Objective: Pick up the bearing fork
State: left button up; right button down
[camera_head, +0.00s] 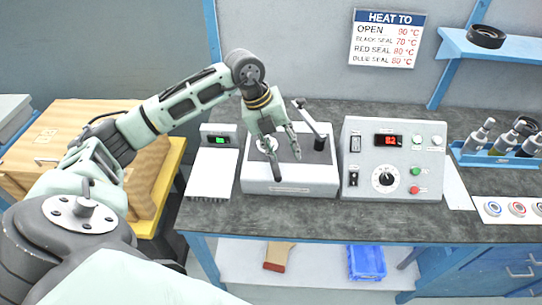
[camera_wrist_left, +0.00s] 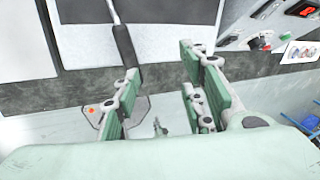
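My left gripper (camera_head: 287,168) is open and points down over the white box with a dark top plate (camera_head: 256,187). Its two fingers stand apart, with nothing between them, in the left wrist view (camera_wrist_left: 157,65). I cannot tell whether this bar is the bearing fork; no other clear fork shows. My right gripper is not in view.
A control box (camera_head: 393,188) with knobs and a red display stands right of the white box. A small scale with a green display (camera_head: 219,141) is at the left. A blue bin (camera_head: 367,263) is on the lower shelf.

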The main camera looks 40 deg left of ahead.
pick_arm(q)
jog(key=a+n+y, duration=0.1)
jog(key=a+y, duration=0.1)
jog(key=a, duration=0.3)
jog(key=shift+g, duration=0.3)
jog(key=f+p, duration=0.1)
jog(key=f, duration=0.1)
jog(key=d+f+p, duration=0.1)
jog(key=f, duration=0.1)
jog(key=f+p, duration=0.1)
jog(key=f, duration=0.1)
jog(key=shift+w+d+f, duration=0.15)
jog(key=shift+d, duration=0.15)
jog(key=shift+w+f, duration=0.1)
jog(key=shift+f, duration=0.25)
jog(key=shift+c, duration=0.4)
grip_shut()
jog(key=shift+r, duration=0.1)
